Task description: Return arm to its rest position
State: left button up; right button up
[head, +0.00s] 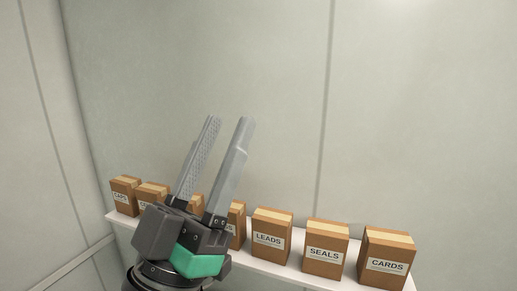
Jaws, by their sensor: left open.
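My left gripper (228,120) points upward in the head view, left of centre, in front of a shelf of boxes. Its two grey fingers are apart and nothing is between them. The dark wrist with a green band shows below the fingers, and the rest of that arm is cut off by the bottom edge. My right gripper is not in the picture.
A white shelf (285,271) runs along the pale wall (420,110). It bears several brown boxes, including LEADS (271,237), SEALS (325,249) and CARDS (386,260). My left gripper partly hides some boxes. The wall area above is clear.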

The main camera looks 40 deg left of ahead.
pick_arm(q)
jog(key=d+m+h, duration=0.2)
jog(key=h, duration=0.1)
jog(key=d+m+h, duration=0.2)
jog(key=d+h, duration=0.1)
jog(key=shift+h, duration=0.4)
jog(key=shift+r, duration=0.1)
